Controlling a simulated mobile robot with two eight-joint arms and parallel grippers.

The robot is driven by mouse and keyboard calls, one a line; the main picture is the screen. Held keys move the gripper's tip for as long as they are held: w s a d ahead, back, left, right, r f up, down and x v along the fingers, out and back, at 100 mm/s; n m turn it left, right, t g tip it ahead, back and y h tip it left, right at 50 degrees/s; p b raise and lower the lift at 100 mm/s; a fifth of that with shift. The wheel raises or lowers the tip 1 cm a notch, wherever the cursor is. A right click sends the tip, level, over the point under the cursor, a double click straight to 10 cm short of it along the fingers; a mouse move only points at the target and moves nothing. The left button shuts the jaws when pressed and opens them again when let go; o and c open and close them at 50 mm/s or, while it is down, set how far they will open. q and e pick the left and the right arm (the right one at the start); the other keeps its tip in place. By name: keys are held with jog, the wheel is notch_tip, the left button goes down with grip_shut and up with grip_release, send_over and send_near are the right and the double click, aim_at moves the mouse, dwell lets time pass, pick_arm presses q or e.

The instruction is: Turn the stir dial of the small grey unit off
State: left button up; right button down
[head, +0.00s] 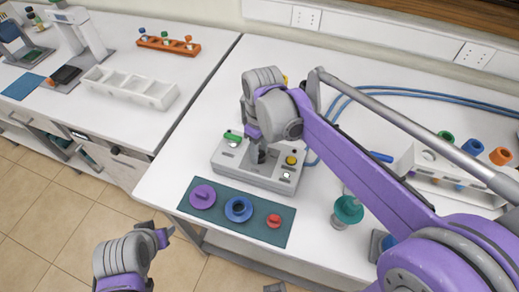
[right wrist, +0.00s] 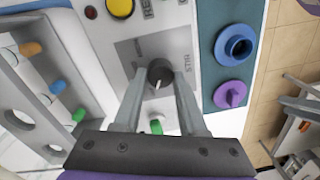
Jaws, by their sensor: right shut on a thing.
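The small grey unit (head: 279,176) stands on the white bench in the middle of the head view. Its black stir dial (right wrist: 160,74) with a white pointer line shows in the right wrist view, between my finger pads. My right gripper (head: 261,152) reaches down over the unit and is shut on the dial; in the right wrist view its fingers (right wrist: 158,85) touch the dial's two sides. The dial's printed labels are partly hidden. A yellow button (right wrist: 120,8) sits on the same panel. My left gripper (head: 166,236) is at the lower left, off the bench, its jaws unclear.
A teal mat (head: 235,227) with purple, blue and red parts lies in front of the unit. A white rack (head: 418,160) with coloured caps is at the right, near a green-topped item (head: 348,209). Blue hoses (head: 395,92) run behind.

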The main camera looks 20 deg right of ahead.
aim_at(261, 153)
jog(key=shift+c, duration=2.3)
grip_release()
notch_tip(261, 153, up, 11)
jog(key=shift+w+d+p, duration=0.15)
jog(key=shift+d+p, duration=0.05)
jog(key=shift+p, duration=0.1)
jog(key=shift+f, duration=0.1)
